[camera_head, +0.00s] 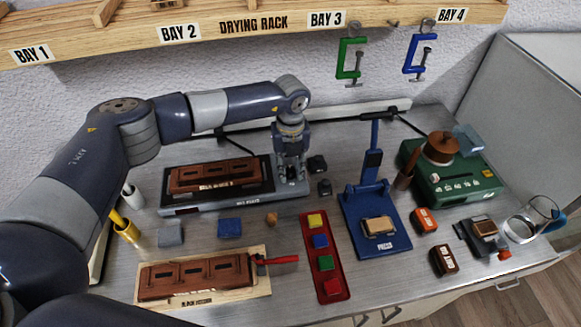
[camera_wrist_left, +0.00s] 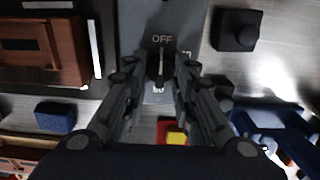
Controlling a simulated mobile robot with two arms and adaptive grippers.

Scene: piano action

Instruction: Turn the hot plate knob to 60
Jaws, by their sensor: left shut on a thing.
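The hot plate (camera_head: 220,203) stands at the back left of the bench, with a brown wooden piece (camera_head: 212,176) on its dark top. My left gripper (camera_head: 291,178) points down over the right end of the hot plate. In the left wrist view the gripper (camera_wrist_left: 155,72) is shut on the knob (camera_wrist_left: 161,66), with one finger on each side. The knob shows a thin pale line running up toward the OFF mark. Other scale marks beside and below the knob are partly hidden by the fingers. My right gripper is not in view.
Small black blocks (camera_head: 324,187) sit close to the right of the hot plate. A green machine (camera_head: 455,180) stands at the right.

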